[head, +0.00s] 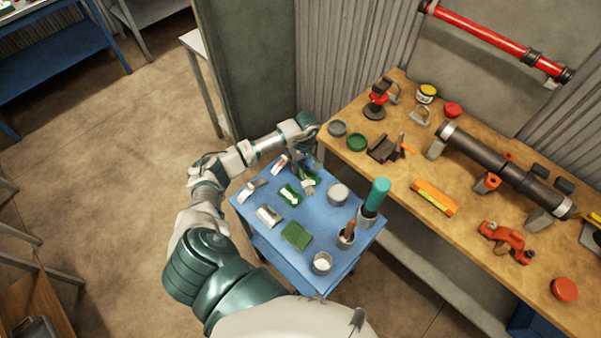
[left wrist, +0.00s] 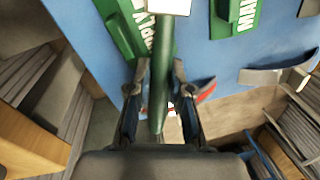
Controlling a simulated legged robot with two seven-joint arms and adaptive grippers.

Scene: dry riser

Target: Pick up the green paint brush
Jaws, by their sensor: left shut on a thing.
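The green paint brush (left wrist: 163,85) shows in the left wrist view as a long green handle running between the two fingers, with a pale part at its top. My left gripper (left wrist: 159,72) is shut on this handle. In the head view my left gripper (head: 307,172) is low over the far part of the blue cart top (head: 270,224), and its wrist partly hides the brush. I cannot tell whether the brush touches the cart. My right gripper is not in view.
The cart also holds green and white pieces (head: 290,194), a green pad (head: 297,235), grey cups (head: 338,193) and a teal cylinder (head: 377,194). A wooden bench (head: 460,225) with a dark pipe (head: 503,166) stands to the right. Open floor lies left.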

